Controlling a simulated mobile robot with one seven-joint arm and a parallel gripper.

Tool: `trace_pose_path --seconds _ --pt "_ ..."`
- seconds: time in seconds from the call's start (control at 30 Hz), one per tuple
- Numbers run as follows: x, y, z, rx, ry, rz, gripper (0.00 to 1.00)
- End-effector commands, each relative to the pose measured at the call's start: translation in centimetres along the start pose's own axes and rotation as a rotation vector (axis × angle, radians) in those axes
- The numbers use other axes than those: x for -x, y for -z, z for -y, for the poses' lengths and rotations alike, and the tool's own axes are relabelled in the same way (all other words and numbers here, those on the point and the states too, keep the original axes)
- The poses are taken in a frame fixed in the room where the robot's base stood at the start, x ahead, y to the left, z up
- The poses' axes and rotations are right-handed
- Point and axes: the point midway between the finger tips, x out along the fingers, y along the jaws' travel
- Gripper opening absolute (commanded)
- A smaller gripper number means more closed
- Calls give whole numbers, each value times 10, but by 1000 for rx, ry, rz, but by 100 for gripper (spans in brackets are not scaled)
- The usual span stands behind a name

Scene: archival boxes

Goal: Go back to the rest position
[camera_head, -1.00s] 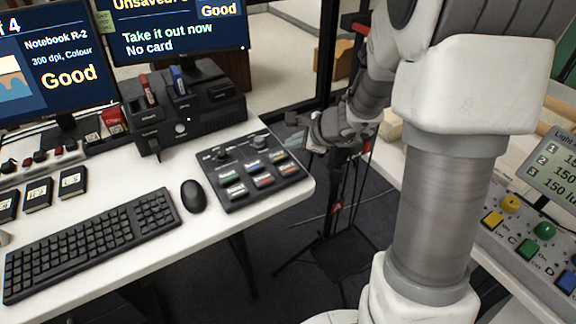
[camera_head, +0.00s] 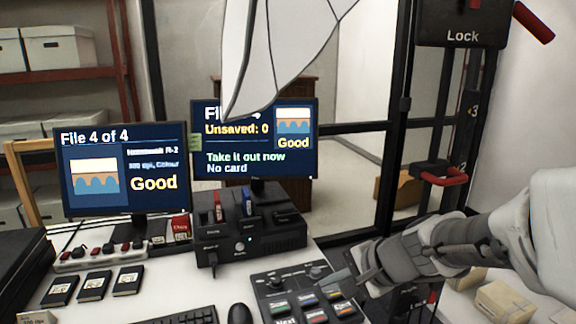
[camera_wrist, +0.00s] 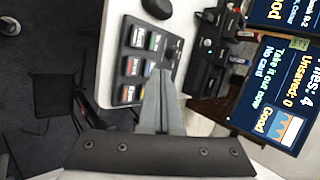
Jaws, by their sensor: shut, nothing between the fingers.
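My gripper (camera_head: 345,283) is in the lower middle of the head view, at the end of my arm coming from the right. It is in front of the right part of the black control panel (camera_head: 300,290). In the wrist view my gripper (camera_wrist: 159,75) has its two grey fingers together with nothing between them. The control panel (camera_wrist: 125,60) shows beyond the fingertips there.
The white desk (camera_head: 180,292) holds two monitors (camera_head: 125,170) (camera_head: 255,139), a black card dock (camera_head: 250,242), a mouse (camera_head: 240,314) and a keyboard (camera_head: 185,317). A black stand marked Lock (camera_head: 462,36) rises at the right. Boxes (camera_head: 500,302) lie at lower right.

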Motion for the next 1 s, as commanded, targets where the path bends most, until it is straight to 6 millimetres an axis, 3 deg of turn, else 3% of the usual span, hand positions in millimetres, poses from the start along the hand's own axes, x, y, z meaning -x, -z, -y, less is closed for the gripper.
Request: trace_pose_path --seconds 0.1,0.3,0.67,0.7,1.0 --pt "30 -30 -11 251 -60 -1 0" --pt "75 -57 -45 637 -201 -41 0" --pt "145 -55 -98 1120 -477 -203 0" --pt "157 -56 -87 1121 -483 -200 0" --pt "208 -65 -40 1113 -480 -195 0"
